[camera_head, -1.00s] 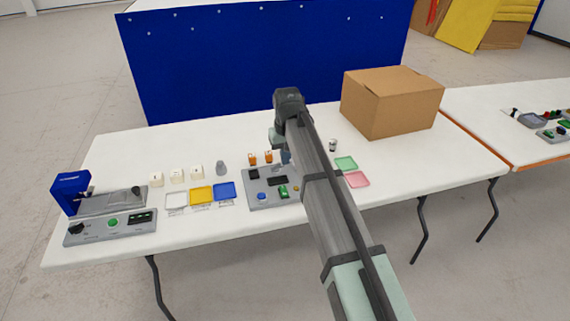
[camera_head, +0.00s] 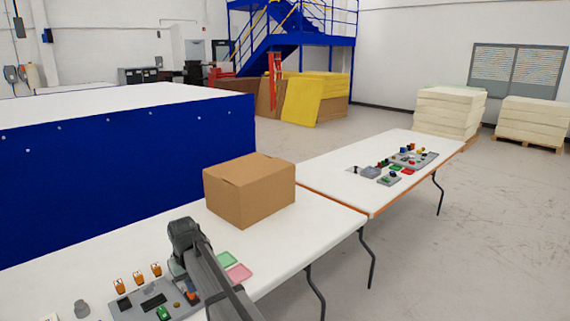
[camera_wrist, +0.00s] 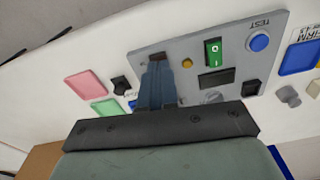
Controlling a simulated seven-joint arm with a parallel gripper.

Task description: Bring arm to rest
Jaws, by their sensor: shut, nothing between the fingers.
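My arm reaches in from the bottom of the head view, and its dark wrist end stands over the white table (camera_head: 315,222) by the grey control panel (camera_head: 128,312). The fingers are mostly hidden behind the arm there. In the wrist view my gripper (camera_wrist: 157,72) has its blue-grey fingers together, with nothing between them. They point at the edge of the grey panel (camera_wrist: 188,62), which carries a green switch, a blue TEST button and a dark display. I cannot tell the gap between fingertips and panel.
A cardboard box (camera_head: 250,190) stands on the table beyond my arm. Green (camera_head: 226,258) and pink (camera_head: 239,273) trays lie right of my wrist. Several orange pieces (camera_head: 137,278) stand behind the panel. A blue partition (camera_head: 130,165) rises behind. A second table (camera_head: 330,172) adjoins at right.

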